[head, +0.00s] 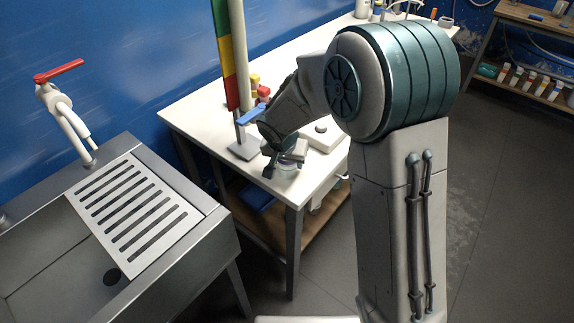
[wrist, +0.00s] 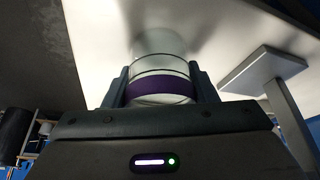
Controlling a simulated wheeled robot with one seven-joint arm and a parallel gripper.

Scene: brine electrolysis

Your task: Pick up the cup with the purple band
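The cup with the purple band (wrist: 160,88) is a clear, pale round cup with a dark purple stripe around it. In the wrist view it sits between the two fingers of my gripper (wrist: 160,92), which press close on both sides at the band with no visible gap. In the head view, the cup (head: 287,169) shows at the near corner of the white table, at my gripper (head: 285,155), partly hidden by it. I cannot tell whether its base touches the table.
The white table (head: 192,118) also holds a stand with a tall colored strip (head: 229,55), red and yellow items (head: 256,88) and a pale flat device (head: 325,136). A metal sink with a slotted drainer (head: 135,212) stands at left. Open floor lies at right.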

